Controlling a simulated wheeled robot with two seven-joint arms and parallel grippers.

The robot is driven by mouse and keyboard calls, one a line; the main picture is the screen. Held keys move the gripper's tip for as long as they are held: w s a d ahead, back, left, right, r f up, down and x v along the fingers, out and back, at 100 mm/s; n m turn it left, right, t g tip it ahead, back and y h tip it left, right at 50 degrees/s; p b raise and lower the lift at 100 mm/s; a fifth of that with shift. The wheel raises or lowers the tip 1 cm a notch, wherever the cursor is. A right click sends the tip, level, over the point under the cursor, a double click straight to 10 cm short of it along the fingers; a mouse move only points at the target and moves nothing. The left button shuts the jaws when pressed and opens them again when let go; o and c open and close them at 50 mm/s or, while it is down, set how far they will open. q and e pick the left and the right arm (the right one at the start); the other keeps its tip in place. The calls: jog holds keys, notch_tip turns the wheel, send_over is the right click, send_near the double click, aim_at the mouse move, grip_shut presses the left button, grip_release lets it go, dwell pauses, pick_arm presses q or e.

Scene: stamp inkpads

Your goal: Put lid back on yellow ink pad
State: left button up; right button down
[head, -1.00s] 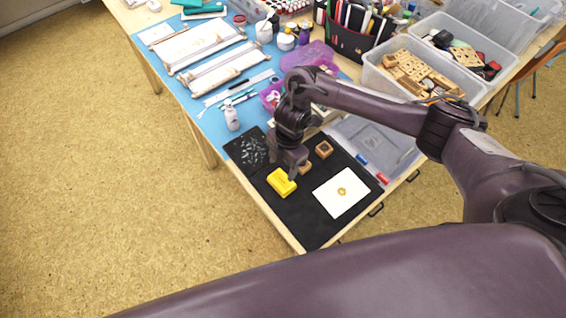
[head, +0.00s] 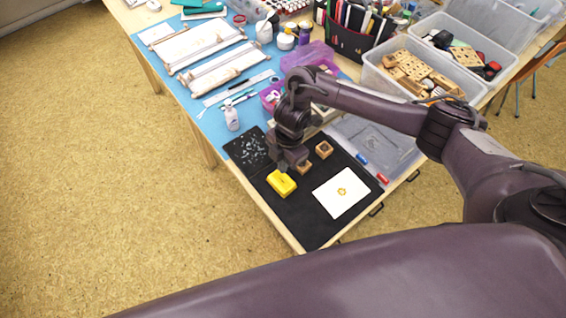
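The yellow ink pad (head: 281,184) lies on the black mat near the table's front-left edge. It shows as one small yellow block; whether its lid sits on it or apart cannot be made out at this size. My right gripper (head: 285,168) points down right at the far edge of the ink pad, overlapping it in the picture. Its fingers are small and dark, so I cannot tell whether they are open or touch the yellow block. My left gripper is not in view.
Wooden stamps (head: 323,149) stand right of the gripper. A white card (head: 342,192) with a yellow print lies on the black mat (head: 310,228). A black speckled sheet (head: 247,148) lies to the left, a white bottle (head: 231,115) behind it. A clear bin (head: 372,78) holds wooden blocks.

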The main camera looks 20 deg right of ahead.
aim_at(282, 180)
jog(key=shift+f, duration=0.15)
dwell(0.3)
jog(key=shift+f+b, duration=2.3)
jog(key=shift+f, duration=0.6)
jog(key=shift+r, duration=0.15)
notch_tip(282, 180, up, 7)
jog(key=p, duration=0.7)
